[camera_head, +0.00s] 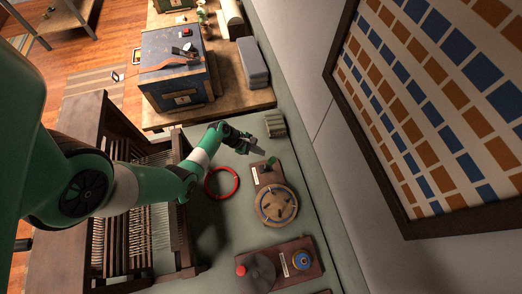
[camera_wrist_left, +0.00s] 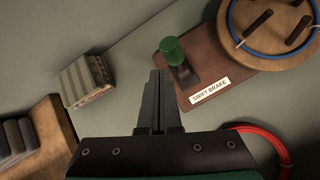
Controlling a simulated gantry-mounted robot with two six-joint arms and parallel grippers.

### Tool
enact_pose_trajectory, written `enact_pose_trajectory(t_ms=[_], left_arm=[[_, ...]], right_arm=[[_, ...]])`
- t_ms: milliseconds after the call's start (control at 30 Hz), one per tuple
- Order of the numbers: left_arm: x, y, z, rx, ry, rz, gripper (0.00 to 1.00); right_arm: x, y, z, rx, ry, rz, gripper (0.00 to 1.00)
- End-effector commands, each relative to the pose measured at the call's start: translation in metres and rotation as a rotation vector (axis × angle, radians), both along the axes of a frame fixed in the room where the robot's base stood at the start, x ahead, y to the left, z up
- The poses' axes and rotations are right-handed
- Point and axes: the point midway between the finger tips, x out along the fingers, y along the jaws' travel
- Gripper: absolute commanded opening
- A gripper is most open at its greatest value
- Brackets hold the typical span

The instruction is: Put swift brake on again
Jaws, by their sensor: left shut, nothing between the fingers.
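The swift brake is a dark lever with a green cylindrical knob (camera_wrist_left: 173,50) on a brown wooden board. A white label reading "SWIFT BRAKE" (camera_wrist_left: 209,90) lies beside it. In the head view the green knob (camera_head: 271,162) stands at the upper end of the board, next to the round wooden swift (camera_head: 277,206) with its pegs and blue ring. The swift is cut off at the top right of the left wrist view (camera_wrist_left: 268,68). My left gripper (camera_head: 258,146) is shut and empty, just above and left of the knob in the head view. In the wrist view its fingers (camera_wrist_left: 158,74) point up beside the lever, apart from it.
A red ring (camera_head: 221,182) lies left of the board. A striped block (camera_head: 275,125) stands above it. A second board with a red knob (camera_head: 241,270) and a blue-topped round part (camera_head: 302,260) is below. A loom frame stands left; a framed chart (camera_head: 430,100) hangs right.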

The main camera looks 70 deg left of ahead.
Motion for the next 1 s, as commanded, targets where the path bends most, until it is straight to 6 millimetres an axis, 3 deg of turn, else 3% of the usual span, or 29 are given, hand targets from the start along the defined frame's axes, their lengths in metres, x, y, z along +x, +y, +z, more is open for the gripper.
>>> enact_pose_trajectory(t_ms=[33, 200, 400, 1000], left_arm=[[-0.002, 0.003, 0.014, 0.003, -0.001, -0.004, 0.00], [0.010, 0.008, 0.060, 0.007, -0.001, -0.005, 0.00], [0.018, 0.011, 0.092, 0.004, 0.002, -0.004, 0.00], [0.020, 0.012, 0.100, 0.002, 0.004, -0.002, 0.00]], right_arm=[[0.000, 0.000, 0.011, 0.000, 0.000, 0.001, 0.85], [0.000, 0.000, 0.024, 0.000, -0.001, 0.000, 0.85], [0.000, 0.000, 0.028, 0.000, 0.000, 0.000, 0.85], [0.000, 0.000, 0.029, 0.000, 0.000, 0.000, 0.85]])
